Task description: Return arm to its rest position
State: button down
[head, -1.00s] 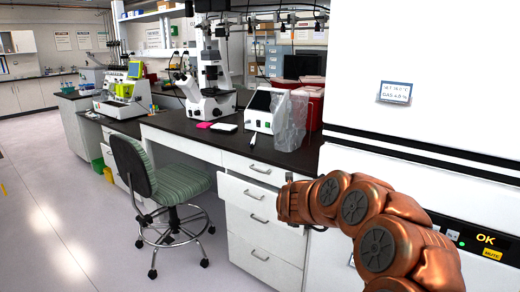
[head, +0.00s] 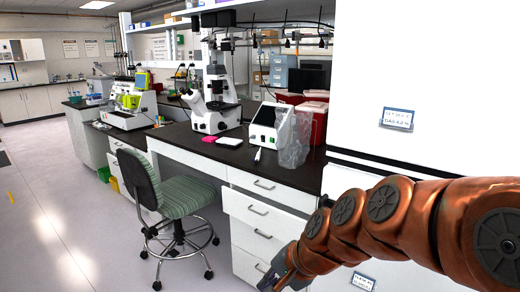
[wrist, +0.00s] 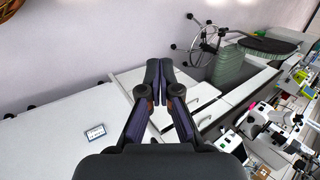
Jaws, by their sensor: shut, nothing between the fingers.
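My gripper (wrist: 159,68) shows in the wrist view with its two dark fingers together at the tips, shut and empty. In the head view my copper-coloured arm reaches in from the right. The gripper end (head: 268,283) hangs low in front of the white drawers (head: 262,213), partly cut off by the bottom edge. No object is in its fingers.
A green striped stool (head: 185,196) stands left of the drawers. The black bench (head: 225,152) carries a microscope (head: 212,95), a white device (head: 268,122) and a plastic bag (head: 292,140). A tall white unit (head: 440,60) stands right. The floor (head: 60,215) at left is clear.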

jog(key=s+d+f+n+g+h+p, duration=0.1)
jog(key=s+d+n+g+h, duration=0.1)
jog(key=s+d, duration=0.6)
jog(key=s+d+f+n+g+h+p, duration=0.1)
jog(key=s+d+f+n+g+h, duration=0.1)
jog(key=s+d, duration=0.6)
jog(key=s+n+g+h, duration=0.1)
jog(key=s+n, duration=0.1)
jog(key=s, duration=0.5)
jog(key=shift+s+d+n+g+h, duration=0.2)
jog(key=shift+n+g+h, duration=0.1)
jog(key=shift+n+h, duration=0.1)
jog(key=shift+f, duration=0.1)
